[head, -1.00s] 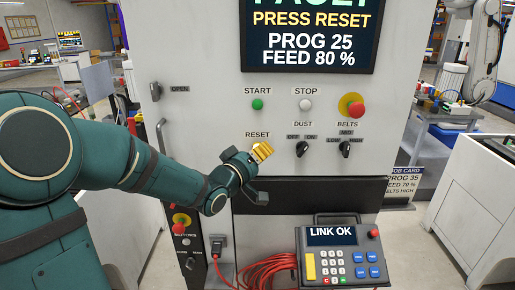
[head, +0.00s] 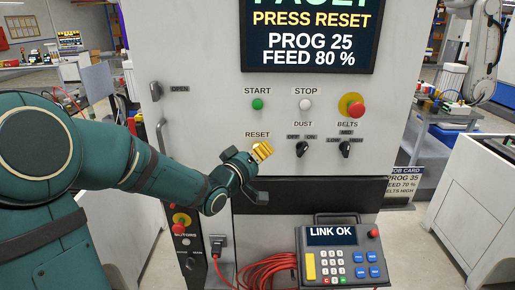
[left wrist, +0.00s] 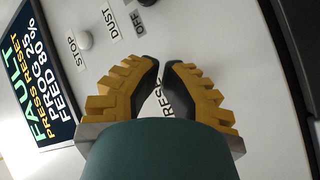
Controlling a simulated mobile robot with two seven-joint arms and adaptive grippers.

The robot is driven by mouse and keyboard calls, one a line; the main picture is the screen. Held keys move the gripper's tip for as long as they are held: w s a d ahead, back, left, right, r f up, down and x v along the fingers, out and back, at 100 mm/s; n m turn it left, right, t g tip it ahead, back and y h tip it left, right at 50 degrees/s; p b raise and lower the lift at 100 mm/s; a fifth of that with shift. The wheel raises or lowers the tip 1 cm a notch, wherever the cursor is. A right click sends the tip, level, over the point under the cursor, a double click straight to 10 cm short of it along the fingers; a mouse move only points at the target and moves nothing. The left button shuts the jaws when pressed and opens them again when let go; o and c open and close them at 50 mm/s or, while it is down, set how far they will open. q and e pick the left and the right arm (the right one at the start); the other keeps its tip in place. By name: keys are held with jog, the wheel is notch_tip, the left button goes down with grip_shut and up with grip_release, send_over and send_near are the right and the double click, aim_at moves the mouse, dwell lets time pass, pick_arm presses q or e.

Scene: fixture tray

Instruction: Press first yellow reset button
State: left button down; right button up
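The machine's grey panel (head: 215,120) carries a RESET label (head: 257,134). The yellow reset button itself is not visible; my left gripper covers the spot below the label. My left gripper (head: 264,150) has yellow fingers and is in front of the panel there. In the left wrist view the fingertips (left wrist: 161,64) are close together with a thin gap and nothing seen between them. Part of the RESET label (left wrist: 148,112) shows between the fingers. Whether the fingers touch the panel or button cannot be told. My right gripper is not in view.
The screen (head: 308,40) reads PRESS RESET. A green START button (head: 257,104), a white STOP button (head: 305,104), a red emergency knob (head: 354,107) and DUST (head: 302,149) and BELTS (head: 346,149) switches are nearby. A keypad unit (head: 340,255) with a red cable (head: 265,270) stands below.

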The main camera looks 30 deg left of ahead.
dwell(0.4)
pick_arm(q)
jog(key=shift+w+a, duration=0.2)
jog(key=shift+w, duration=0.15)
jog(key=shift+w+a, duration=0.25)
jog(key=shift+w, duration=0.15)
dwell(0.9)
jog(key=shift+s, duration=0.1)
jog(key=shift+s+d+b, duration=0.45)
jog(key=shift+s+b, duration=0.05)
jog(key=shift+s, duration=0.15)
dwell(0.3)
jog(key=shift+s+d+b, duration=0.2)
jog(key=shift+s+d, duration=0.25)
jog(key=shift+s, duration=0.25)
jog(key=shift+s+d+b, duration=0.2)
jog(key=shift+s+d, duration=0.2)
jog(key=shift+s, duration=0.35)
jog(key=shift+s+d+b, duration=0.2)
jog(key=shift+s+d, duration=0.25)
jog(key=shift+s, duration=0.25)
